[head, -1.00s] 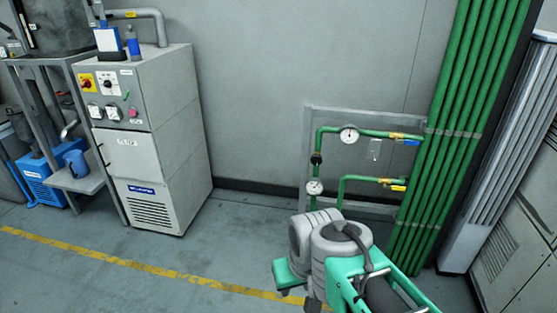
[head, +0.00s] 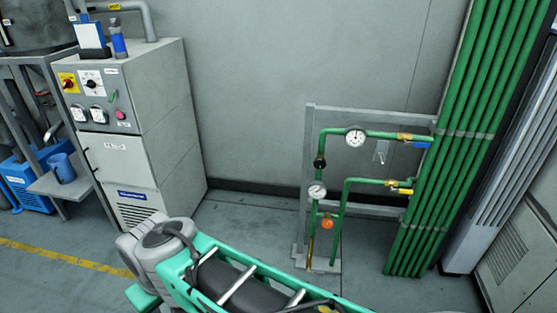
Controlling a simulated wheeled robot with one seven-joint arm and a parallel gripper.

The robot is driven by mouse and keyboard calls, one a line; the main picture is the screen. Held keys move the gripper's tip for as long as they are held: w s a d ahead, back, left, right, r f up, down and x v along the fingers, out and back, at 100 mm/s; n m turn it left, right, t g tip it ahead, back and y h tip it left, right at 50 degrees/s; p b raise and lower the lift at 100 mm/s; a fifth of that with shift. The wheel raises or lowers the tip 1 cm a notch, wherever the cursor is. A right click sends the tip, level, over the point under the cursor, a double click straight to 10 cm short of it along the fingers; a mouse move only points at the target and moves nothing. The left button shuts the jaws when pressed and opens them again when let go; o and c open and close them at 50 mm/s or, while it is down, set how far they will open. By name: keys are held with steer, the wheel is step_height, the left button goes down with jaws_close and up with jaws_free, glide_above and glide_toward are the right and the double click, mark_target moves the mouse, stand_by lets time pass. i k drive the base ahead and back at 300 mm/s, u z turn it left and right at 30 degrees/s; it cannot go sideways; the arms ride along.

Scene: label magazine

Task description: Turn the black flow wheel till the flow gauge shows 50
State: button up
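A small black wheel or knob (head: 319,163) sits on the left upright green pipe of the wall panel, between two round white gauges. The upper gauge (head: 356,136) is on the top horizontal pipe. The lower gauge (head: 317,190) is on the upright pipe below the black wheel. Both have dark needles, but the scales and labels are too small to read, so I cannot tell which one is the flow gauge. My arm crosses the bottom of the head view, apart in the picture from the wheel. My gripper is not in view.
An orange knob (head: 327,224) is low on the pipework. Yellow and blue valve handles (head: 403,187) are at the right, beside a thick green pipe bundle (head: 440,180). A grey cabinet (head: 165,120) stands at left. The floor (head: 240,215) between cabinet and panel is clear.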

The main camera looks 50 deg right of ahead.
mark_target(319, 162)
steer(key=z, duration=0.15)
steer(key=i, duration=0.8)
steer(key=z, duration=1)
steer(key=i, duration=0.35)
steer(key=z, duration=0.4)
